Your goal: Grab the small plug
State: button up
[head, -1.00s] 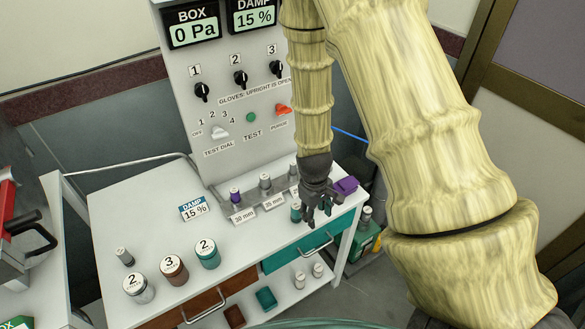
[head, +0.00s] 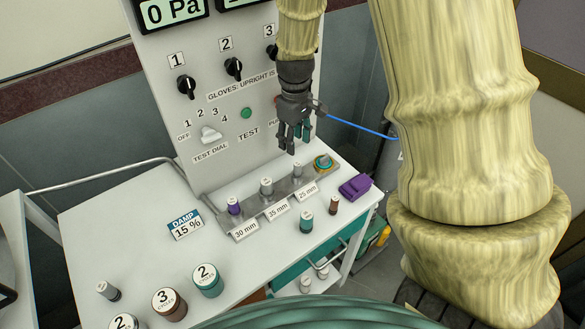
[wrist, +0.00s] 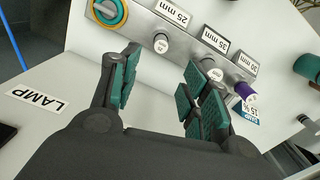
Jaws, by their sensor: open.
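A small grey plug (head: 297,170) stands upright in the metal rack (head: 250,212) behind the 25 mm label. It also shows in the wrist view (wrist: 161,44), just beyond my fingertips. A grey plug (head: 266,187) stands at the 35 mm label and a purple plug (head: 233,206) with a grey top at the 30 mm label. No label names the small plug. My gripper (head: 292,146) points down above the rack's right part, near the 25 mm plug. In the wrist view my gripper (wrist: 157,85) is open, with nothing between its fingers.
A teal and yellow round fitting (head: 323,163) sits at the rack's right end. A teal cylinder (head: 306,222), a brown cylinder (head: 334,205) and a purple block (head: 355,187) stand nearby. The grey panel (head: 160,110) with knobs rises behind. The table's front left holds numbered jars (head: 207,280).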

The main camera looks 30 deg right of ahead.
aim_at(297, 164)
jog(key=shift+s+f, duration=0.2)
jog(key=shift+f, duration=0.05)
jog(key=f, duration=0.2)
jog(key=f+p, duration=0.1)
jog(key=shift+d+f, duration=0.35)
jog(key=shift+s+a+f+p, duration=0.1)
jog(key=shift+s+f+p, duration=0.15)
jog(key=shift+f+p, duration=1)
jog(key=shift+f, duration=1.7)
jog(key=shift+s, duration=0.1)
grip_shut()
